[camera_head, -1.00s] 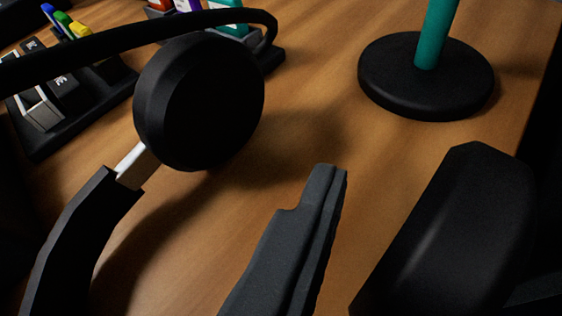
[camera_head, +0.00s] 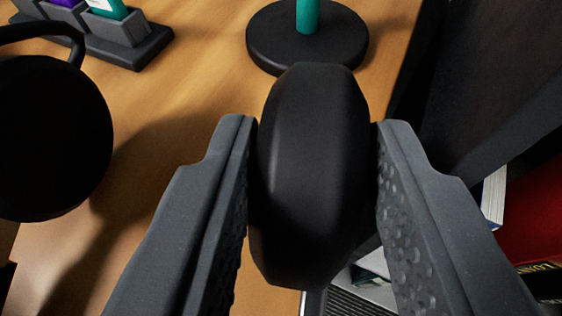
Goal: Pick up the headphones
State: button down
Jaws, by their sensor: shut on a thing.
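The black headphones (camera_head: 312,180) have one ear cup between the two grey fingers of my gripper (camera_head: 313,130). My gripper is shut on this ear cup, with one finger against each side. The other ear cup is at the left edge of the view, above the wooden table, with its shadow on the tabletop. A black cable or arm curves over that ear cup at the upper left. Most of the headband is out of view.
A stand with a round black base (camera_head: 262,50) and teal post (camera_head: 307,14) is on the table (camera_head: 180,75) beyond the ear cup. A dark holder (camera_head: 130,45) with coloured items is at the upper left. Beyond the table's right edge are books (camera_head: 540,215).

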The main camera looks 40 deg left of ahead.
notch_tip(320, 180, up, 17)
jog(key=p, duration=0.7)
jog(key=shift+f, duration=0.15)
jog(key=shift+s+d+f, duration=0.1)
